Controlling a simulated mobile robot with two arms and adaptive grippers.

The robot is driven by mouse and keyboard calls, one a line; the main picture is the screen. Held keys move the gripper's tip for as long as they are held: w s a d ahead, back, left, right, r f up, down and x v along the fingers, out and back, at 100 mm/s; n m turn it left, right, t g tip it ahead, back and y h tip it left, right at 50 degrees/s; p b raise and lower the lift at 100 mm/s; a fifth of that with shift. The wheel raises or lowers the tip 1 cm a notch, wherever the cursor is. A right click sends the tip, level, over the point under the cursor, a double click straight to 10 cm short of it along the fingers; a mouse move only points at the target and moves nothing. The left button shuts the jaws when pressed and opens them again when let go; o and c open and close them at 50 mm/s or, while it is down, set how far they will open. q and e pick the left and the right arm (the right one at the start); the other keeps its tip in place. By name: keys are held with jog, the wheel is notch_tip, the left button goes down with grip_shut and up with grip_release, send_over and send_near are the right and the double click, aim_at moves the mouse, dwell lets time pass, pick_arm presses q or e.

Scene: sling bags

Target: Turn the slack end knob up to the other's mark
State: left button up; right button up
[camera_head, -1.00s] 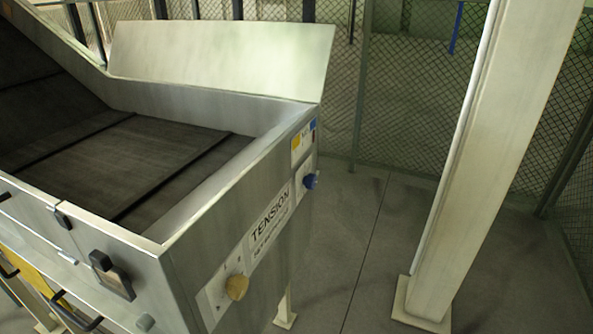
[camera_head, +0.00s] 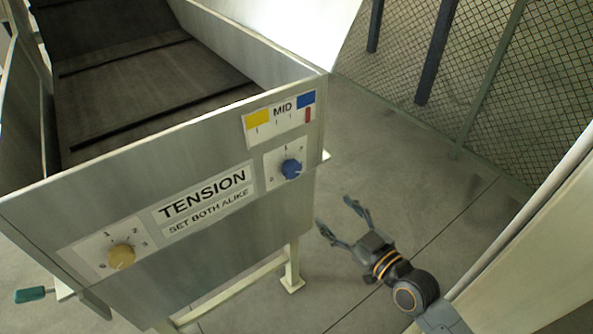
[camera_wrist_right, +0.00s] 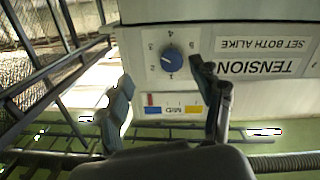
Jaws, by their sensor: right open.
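A yellow knob (camera_head: 121,256) sits on a numbered dial plate at the left of the metal end panel. A blue knob (camera_head: 291,168) sits on a similar plate at the right; its pointer is too small to read surely in the head view. My right gripper (camera_head: 335,212) is open and empty, to the right of the panel and below the blue knob. In the right wrist view, the panel appears upside down and the blue knob (camera_wrist_right: 171,60) shows between and beyond the open fingers, apart from them. My left gripper is not in view.
A "TENSION, SET BOTH ALIKE" label (camera_head: 204,197) lies between the knobs. Above the blue knob is a MID gauge (camera_head: 280,120) with yellow and blue patches and a red mark. A pale post (camera_head: 545,245) stands at the right; open floor lies between it and the panel.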

aim_at(295, 172)
jog(key=shift+n+y, duration=0.3)
jog(key=shift+y, duration=0.1)
jog(key=w+a+r, duration=0.1)
jog(key=w+a, duration=0.2)
jog(key=w+a+r+p, duration=0.1)
jog(key=w+a, duration=0.1)
jog(key=w, duration=0.1)
jog(key=w+a+r+p, duration=0.1)
jog(key=w+a, duration=0.2)
jog(key=shift+a+r, duration=0.15)
jog(key=shift+a, duration=0.15)
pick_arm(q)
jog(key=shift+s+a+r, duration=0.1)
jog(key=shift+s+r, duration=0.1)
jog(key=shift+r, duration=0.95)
pick_arm(e)
jog(key=shift+x, duration=0.85)
jog(key=c, duration=1.1)
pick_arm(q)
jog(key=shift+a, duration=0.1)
pick_arm(e)
jog(key=shift+c, duration=0.2)
